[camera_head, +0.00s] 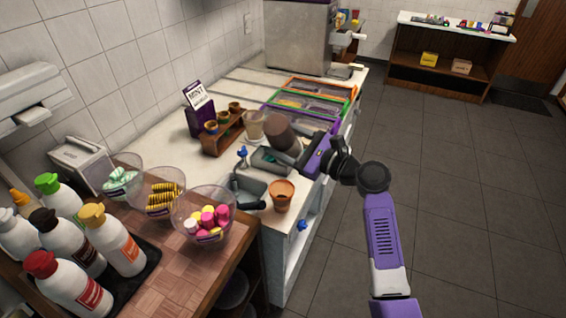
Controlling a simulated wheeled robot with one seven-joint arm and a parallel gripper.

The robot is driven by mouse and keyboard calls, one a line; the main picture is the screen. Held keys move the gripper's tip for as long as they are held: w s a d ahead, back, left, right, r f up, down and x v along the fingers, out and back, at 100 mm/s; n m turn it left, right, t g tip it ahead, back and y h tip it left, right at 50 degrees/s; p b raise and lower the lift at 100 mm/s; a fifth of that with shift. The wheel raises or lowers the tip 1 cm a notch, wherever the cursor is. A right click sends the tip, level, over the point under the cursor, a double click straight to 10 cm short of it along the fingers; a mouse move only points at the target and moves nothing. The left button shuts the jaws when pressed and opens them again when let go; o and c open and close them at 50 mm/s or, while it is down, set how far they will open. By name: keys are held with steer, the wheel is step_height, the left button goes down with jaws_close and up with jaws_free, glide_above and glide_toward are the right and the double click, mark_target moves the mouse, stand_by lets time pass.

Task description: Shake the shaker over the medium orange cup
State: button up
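The medium orange cup (282,197) stands upright on the near end of the white counter, beside the small sink. My gripper (305,150) is above and beyond the cup, over the counter's right side. It is shut on a dark brown shaker (281,132), which is tilted up to the left, above the counter. The shaker appears behind the orange cup in the picture, not directly over it. The fingertips are small and partly hidden.
A clear cup (254,124) and a wooden rack (222,137) with small cups stand behind the shaker. A faucet (242,157) and sink (247,190) lie left of the orange cup. Topping bowls (205,214) and sauce bottles (112,240) fill the near wooden table. Floor at right is clear.

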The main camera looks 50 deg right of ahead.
step_height(320, 180, down, 8)
steer(key=b, duration=0.5)
steer(key=shift+f, duration=0.1)
steer(key=shift+r, duration=0.2)
stand_by(0.7)
